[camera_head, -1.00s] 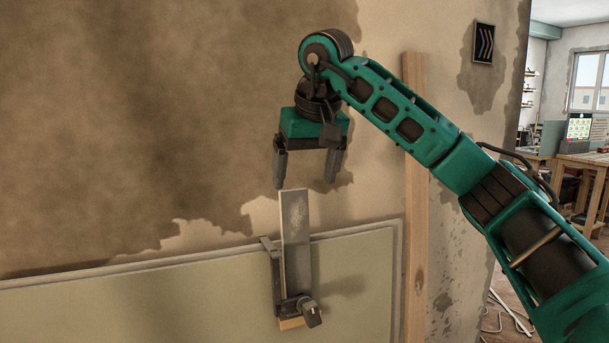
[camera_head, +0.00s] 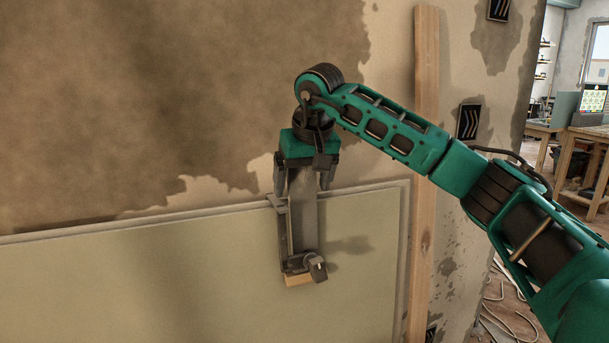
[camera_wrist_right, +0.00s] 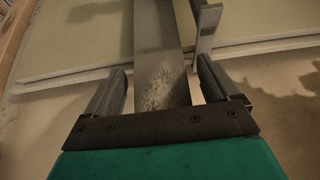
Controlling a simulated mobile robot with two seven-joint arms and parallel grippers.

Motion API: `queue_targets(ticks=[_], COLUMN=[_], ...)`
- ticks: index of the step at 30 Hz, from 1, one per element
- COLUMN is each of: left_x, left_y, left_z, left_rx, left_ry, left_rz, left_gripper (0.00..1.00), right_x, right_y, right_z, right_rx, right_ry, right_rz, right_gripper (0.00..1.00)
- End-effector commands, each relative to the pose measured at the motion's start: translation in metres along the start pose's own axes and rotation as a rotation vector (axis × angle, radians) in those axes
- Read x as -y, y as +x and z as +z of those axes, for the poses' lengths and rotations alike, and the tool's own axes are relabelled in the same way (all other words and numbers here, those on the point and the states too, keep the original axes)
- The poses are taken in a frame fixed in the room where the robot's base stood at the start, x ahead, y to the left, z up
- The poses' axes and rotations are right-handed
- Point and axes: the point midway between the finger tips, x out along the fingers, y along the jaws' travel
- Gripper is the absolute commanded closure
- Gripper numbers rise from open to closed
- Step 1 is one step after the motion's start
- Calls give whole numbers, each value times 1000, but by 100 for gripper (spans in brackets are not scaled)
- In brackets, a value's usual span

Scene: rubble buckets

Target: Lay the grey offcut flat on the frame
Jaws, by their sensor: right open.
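The grey offcut (camera_head: 304,222) is a flat strip standing upright, with a whitish scuff near its top in the right wrist view (camera_wrist_right: 157,50). A dark clamp (camera_head: 317,266) is at its lower end, with a bit of pale wood below. My right gripper (camera_head: 303,188) points down, open, its fingers on either side of the offcut's upper end. The right wrist view shows gaps between the strip and both fingers (camera_wrist_right: 163,75). A pale panel with a raised border (camera_head: 150,270) lies behind; I cannot tell whether this is the frame. My left gripper is out of view.
A stained plaster wall (camera_head: 180,90) rises behind the panel. A vertical wooden post (camera_head: 425,150) stands right of the offcut, behind my right arm. Workbenches (camera_head: 570,150) and loose cables on the floor show at far right.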

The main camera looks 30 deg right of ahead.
Motion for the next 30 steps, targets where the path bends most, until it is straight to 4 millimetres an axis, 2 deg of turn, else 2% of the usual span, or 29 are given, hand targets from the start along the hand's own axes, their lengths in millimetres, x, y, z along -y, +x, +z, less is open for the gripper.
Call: queue_targets(ticks=[5,24,25,30], left_x=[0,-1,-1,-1], left_y=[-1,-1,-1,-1], left_z=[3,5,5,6], left_rx=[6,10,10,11], left_ry=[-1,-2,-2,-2], left_rz=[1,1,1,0], left_gripper=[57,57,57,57], right_x=[0,0,0,0], right_y=[0,0,0,-1], right_z=[0,0,0,0], right_rx=[0,0,0,0], right_ry=[0,0,0,0], right_rz=[0,0,0,0], right_gripper=[12,72,40,57])
